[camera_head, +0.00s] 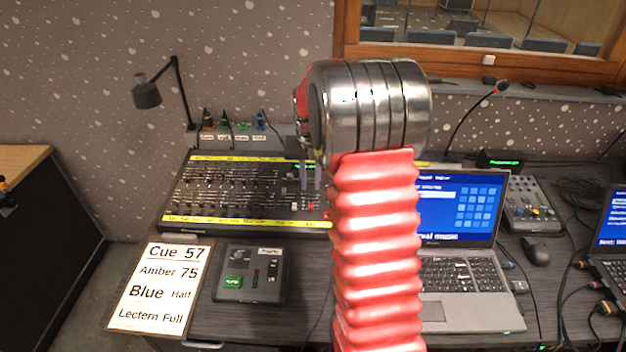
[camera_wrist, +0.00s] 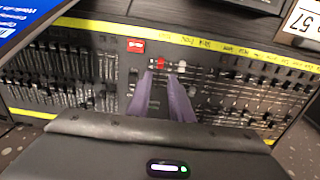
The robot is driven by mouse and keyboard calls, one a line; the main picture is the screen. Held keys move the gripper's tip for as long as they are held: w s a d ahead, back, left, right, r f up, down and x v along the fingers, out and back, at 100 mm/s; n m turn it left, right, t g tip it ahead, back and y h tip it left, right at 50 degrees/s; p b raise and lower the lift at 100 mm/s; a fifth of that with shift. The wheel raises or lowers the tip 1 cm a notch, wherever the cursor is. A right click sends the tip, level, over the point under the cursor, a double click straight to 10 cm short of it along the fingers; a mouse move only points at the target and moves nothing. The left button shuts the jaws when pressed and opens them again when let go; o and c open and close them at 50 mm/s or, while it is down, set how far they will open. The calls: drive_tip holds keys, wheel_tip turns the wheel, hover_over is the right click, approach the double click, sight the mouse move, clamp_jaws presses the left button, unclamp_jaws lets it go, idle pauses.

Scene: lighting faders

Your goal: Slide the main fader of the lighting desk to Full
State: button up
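The lighting desk (camera_head: 196,195) is a wide black board with rows of faders and yellow label strips, partly hidden behind my arm. My gripper (camera_head: 311,180) points down over its middle-right part. In the wrist view, the two purple fingers of my gripper (camera_wrist: 162,76) are apart, with nothing seen held between them. A red fader cap (camera_wrist: 160,63) shows just beyond the fingertips, roughly in line with the gap. A white cap (camera_wrist: 181,66) sits beside it. Whether the fingers touch either cap, and which is the main fader, I cannot tell; the labels are too small.
A cue card (camera_head: 160,287) reads "Cue 57, Amber 75, Blue Half, Lectern Full". A small black box (camera_head: 251,274) with a green button lies beside it. A laptop (camera_head: 463,300), mouse (camera_head: 536,250) and small mixer (camera_head: 530,205) stand right. A desk lamp (camera_head: 147,94) rises behind.

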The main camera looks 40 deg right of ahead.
sight(311, 205)
drive_tip(key=shift+s+f, duration=0.1)
drive_tip(key=shift+f, duration=0.15)
drive_tip(key=shift+w+d+f, duration=0.1)
drive_tip(key=shift+w+f, duration=0.05)
drive_tip(key=shift+f, duration=2.05)
drive_tip(key=shift+w+d+f, duration=0.1)
drive_tip(key=shift+w+f, duration=0.05)
drive_tip(key=shift+f, duration=2)
drive_tip(key=c, duration=0.5)
drive_tip(key=shift+w, duration=0.1)
drive_tip(key=shift+w+d+r, duration=0.15)
drive_tip(key=shift+w+d, duration=0.8)
drive_tip(key=shift+w, duration=0.2)
drive_tip(key=shift+w+d+r, duration=0.15)
drive_tip(key=shift+w+d, duration=0.75)
drive_tip(key=shift+w, duration=0.25)
drive_tip(key=o, duration=0.5)
drive_tip(key=shift+c, duration=0.2)
